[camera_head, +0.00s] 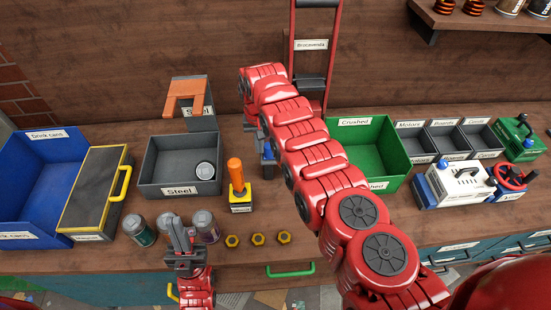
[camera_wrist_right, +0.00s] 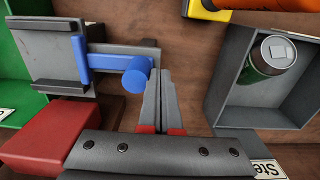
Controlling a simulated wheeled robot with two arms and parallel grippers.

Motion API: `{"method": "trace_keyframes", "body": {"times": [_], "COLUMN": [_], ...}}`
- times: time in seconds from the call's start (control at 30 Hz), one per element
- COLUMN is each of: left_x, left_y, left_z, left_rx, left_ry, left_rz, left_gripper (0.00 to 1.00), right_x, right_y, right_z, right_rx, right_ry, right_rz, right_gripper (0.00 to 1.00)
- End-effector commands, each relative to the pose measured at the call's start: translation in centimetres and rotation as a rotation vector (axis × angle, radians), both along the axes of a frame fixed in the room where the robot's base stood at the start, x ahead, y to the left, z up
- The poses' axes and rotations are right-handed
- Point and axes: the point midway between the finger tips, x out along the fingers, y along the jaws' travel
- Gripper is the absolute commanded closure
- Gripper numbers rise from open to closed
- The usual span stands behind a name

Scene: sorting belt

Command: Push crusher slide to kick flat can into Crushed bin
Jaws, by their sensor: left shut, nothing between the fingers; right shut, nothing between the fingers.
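The crusher (camera_head: 310,75) is a tall red frame at the back, its lower part mostly hidden by my right arm. In the right wrist view its blue slide (camera_wrist_right: 105,62) has a round blue knob and lies along a grey plate (camera_wrist_right: 40,55). My right gripper (camera_wrist_right: 158,76) is shut, its tips right beside the knob; I cannot tell if they touch. The green Crushed bin (camera_head: 390,143) stands right of the crusher; its edge shows in the right wrist view (camera_wrist_right: 12,60). I see no flat can. My left gripper (camera_head: 178,230) is shut among cans at the front.
The grey Steel bin (camera_head: 150,175) holds one can (camera_head: 205,171). A yellow block with an orange handle (camera_head: 236,175) stands between it and the crusher. Several brass nuts (camera_head: 258,239) lie in front. The blue Drink cans bin (camera_head: 35,165) is far left.

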Motion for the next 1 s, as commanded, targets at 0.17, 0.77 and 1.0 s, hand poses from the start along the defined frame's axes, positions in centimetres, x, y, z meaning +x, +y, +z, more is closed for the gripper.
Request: {"method": "trace_keyframes", "body": {"times": [0.17, 0.77, 1.0], "left_x": [0.0, 0.0, 0.0], "left_y": [0.0, 0.0, 0.0], "left_z": [-2.5, 0.3, 2.0], "left_rx": [0.0, 0.0, 0.0], "left_ry": [0.0, 0.0, 0.0], "left_rz": [0.0, 0.0, 0.0], "left_gripper": [1.0, 1.0, 1.0], "right_x": [0.0, -0.1, -0.1], "right_y": [1.0, 1.4, 1.4], "right_z": [-0.5, 3.5, 6.0], "right_rx": [0.001, 0.0, 0.0], "right_ry": [-0.003, 0.0, 0.002], "right_rz": [0.001, -0.001, 0.0], "right_gripper": [1.0, 1.0, 1.0]}}
